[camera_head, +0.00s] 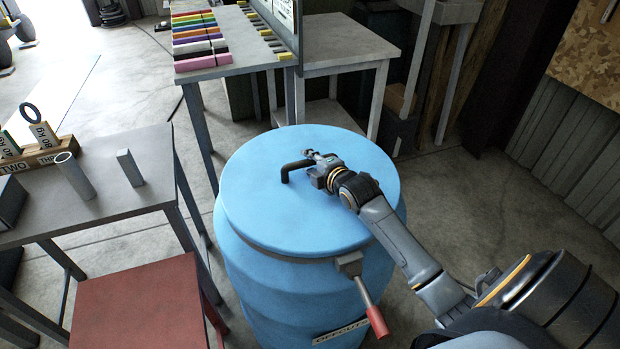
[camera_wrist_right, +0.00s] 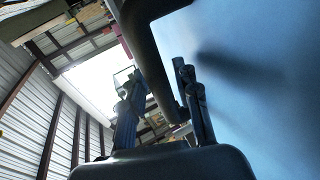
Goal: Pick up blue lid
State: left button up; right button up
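The blue lid (camera_head: 262,208) lies flat on top of the large blue barrel (camera_head: 262,290). A bent black handle (camera_head: 291,170) stands up from the lid. My right gripper (camera_head: 314,157) is low over the lid, just right of the handle. In the right wrist view, the black handle (camera_wrist_right: 146,48) runs down between the two spread fingers of my right gripper (camera_wrist_right: 162,105), close to the right-hand finger. The fingers look apart and not closed on it. The lid's surface (camera_wrist_right: 270,90) fills the right side there. My left gripper is in neither view.
A clamp lever with a red grip (camera_head: 377,321) juts from the barrel's front rim. A grey table (camera_head: 110,205) with a tube (camera_head: 75,176) and a small block stands left. A red-topped stool or table (camera_head: 140,305) is below it. Another table (camera_head: 235,65) with coloured bars stands behind.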

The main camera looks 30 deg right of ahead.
jog(key=shift+c, duration=0.4)
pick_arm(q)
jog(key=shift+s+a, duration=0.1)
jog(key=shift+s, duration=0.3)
pick_arm(e)
grip_shut()
jog(key=shift+w+d+r, duration=0.1)
jog(key=shift+r, duration=0.1)
jog(key=shift+r, duration=0.1)
